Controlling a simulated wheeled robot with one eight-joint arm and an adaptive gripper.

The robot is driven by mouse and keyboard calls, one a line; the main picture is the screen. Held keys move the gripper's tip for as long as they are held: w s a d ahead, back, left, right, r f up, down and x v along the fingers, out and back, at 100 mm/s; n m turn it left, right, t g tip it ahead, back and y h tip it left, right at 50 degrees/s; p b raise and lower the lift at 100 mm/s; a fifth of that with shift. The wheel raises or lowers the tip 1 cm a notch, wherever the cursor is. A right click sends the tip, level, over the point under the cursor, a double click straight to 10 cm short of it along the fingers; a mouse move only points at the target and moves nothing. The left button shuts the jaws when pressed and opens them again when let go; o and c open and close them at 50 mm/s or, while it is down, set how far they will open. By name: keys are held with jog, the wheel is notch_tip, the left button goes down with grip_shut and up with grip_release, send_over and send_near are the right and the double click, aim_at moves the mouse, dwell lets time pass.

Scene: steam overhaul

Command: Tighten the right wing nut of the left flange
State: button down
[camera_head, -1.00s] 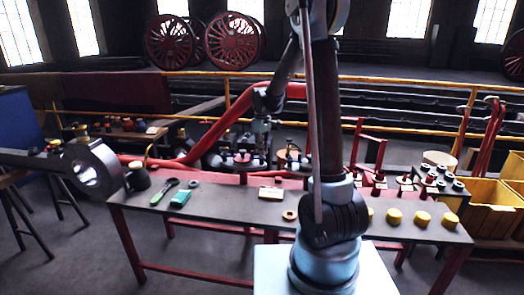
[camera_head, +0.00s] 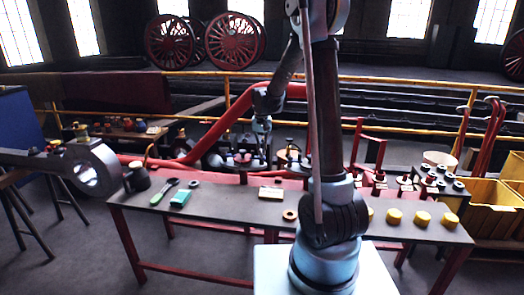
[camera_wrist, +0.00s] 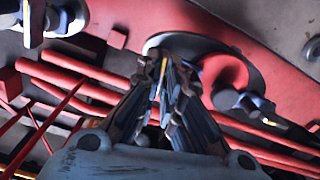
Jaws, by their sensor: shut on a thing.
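Two other blue-grey fittings, which look like wing nuts, show apart from the fingers: one at the upper left (camera_wrist: 62,18) and one to the right (camera_wrist: 248,103). In the head view my gripper (camera_head: 261,150) is small and dark over the red fixture at the back of the bench, and the nut cannot be made out.
The grey bench (camera_head: 235,207) carries a green-handled tool (camera_head: 163,193), a teal block (camera_head: 181,198), a tan block (camera_head: 270,193), a ring (camera_head: 290,215) and several yellow caps (camera_head: 422,218). Red pipes run behind the fixture. Yellow crates (camera_head: 492,205) stand at the right. The bench's front middle has free room.

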jog(key=shift+w+m, duration=0.1)
jog(key=shift+m, duration=1)
jog(key=c, duration=1.8)
grip_release()
jog(key=shift+o, duration=0.2)
notch_tip(320, 180, up, 12)
